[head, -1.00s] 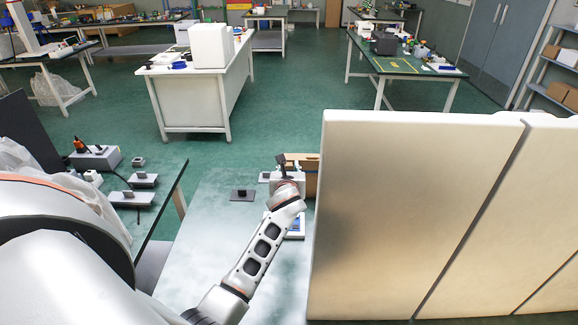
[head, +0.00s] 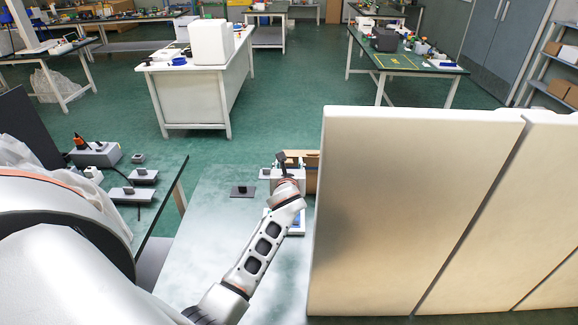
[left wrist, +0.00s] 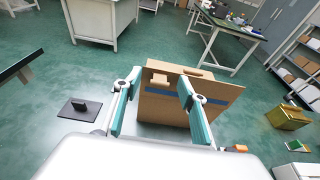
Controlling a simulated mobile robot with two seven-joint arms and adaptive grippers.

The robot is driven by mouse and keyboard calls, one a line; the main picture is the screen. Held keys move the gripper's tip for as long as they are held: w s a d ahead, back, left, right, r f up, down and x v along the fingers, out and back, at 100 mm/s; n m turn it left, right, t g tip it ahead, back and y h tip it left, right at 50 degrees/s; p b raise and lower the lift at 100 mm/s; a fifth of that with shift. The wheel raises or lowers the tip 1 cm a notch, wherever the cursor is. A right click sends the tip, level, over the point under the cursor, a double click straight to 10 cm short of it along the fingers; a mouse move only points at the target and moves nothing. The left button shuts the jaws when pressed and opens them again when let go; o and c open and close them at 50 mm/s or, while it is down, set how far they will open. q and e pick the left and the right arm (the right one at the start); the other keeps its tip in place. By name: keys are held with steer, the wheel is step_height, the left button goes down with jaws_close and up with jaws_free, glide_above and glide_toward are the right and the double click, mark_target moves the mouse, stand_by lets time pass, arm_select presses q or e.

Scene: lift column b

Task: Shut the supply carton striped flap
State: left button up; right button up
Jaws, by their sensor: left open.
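The supply carton (left wrist: 165,111) is a brown box in front of my left gripper in the left wrist view. Its flap (left wrist: 215,103), with a blue stripe, runs out to the right beyond the box body; a small pale block sits near its upper left. My left gripper (left wrist: 160,110) is open and empty, its teal fingers spread before the carton. I cannot tell whether a finger touches the flap. In the head view my left gripper (head: 287,163) is beside the carton (head: 311,178), which is mostly hidden. My right gripper is not in view.
A dark plate with a knob (left wrist: 80,108) lies left of the carton. A dark-topped table (head: 165,185) with small devices stands at the left of the head view. A gold box (left wrist: 288,117) stands at the right of the left wrist view.

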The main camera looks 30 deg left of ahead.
arm_select(q)
steer(key=v, duration=1.2)
steer(key=shift+a, duration=0.1)
